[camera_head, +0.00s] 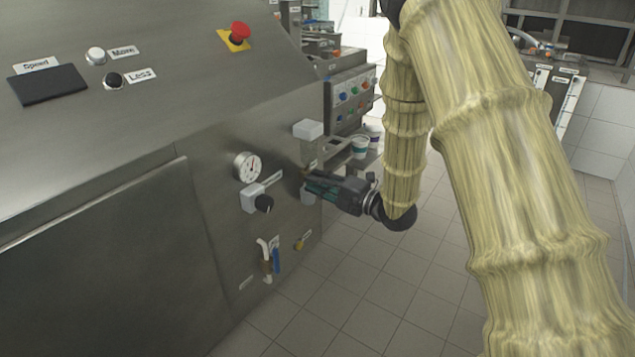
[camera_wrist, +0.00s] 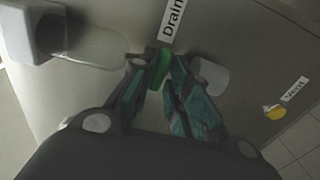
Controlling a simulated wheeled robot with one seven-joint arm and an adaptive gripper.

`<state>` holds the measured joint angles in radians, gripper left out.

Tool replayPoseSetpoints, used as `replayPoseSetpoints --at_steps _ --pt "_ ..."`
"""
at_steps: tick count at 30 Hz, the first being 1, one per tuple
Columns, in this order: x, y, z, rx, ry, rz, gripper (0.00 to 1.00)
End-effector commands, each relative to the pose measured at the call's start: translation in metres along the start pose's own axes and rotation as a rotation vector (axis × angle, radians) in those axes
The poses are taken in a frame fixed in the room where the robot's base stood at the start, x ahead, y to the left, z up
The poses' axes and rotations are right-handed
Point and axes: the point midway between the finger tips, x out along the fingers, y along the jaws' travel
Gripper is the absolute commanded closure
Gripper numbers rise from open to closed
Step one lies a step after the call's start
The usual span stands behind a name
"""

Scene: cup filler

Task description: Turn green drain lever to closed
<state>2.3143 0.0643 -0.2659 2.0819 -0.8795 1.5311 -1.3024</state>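The green drain lever (camera_wrist: 159,70) is in the wrist view just below the white "Drain" label (camera_wrist: 173,18), on the grey metal panel. My gripper (camera_wrist: 162,75) has its teal-padded fingers on either side of the lever, with the tips close against it, and looks shut on it. In the head view my gripper (camera_head: 309,187) reaches left to the machine's front panel near its right edge. The lever is mostly hidden there by the fingers.
A white block with a clear tube (camera_wrist: 85,45) is left of the lever in the wrist view. A yellow part (camera_wrist: 274,111) sits by another label to the right.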

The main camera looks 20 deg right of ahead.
Motion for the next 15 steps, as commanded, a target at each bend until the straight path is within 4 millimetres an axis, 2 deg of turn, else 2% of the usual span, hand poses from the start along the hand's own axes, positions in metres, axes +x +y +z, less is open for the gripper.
replayPoseSetpoints --at_steps 11,15 --pt "0.0004 0.0014 0.0007 -0.001 0.000 0.003 0.68" --pt "-0.0081 0.0014 0.0010 0.000 -0.002 0.003 0.68"
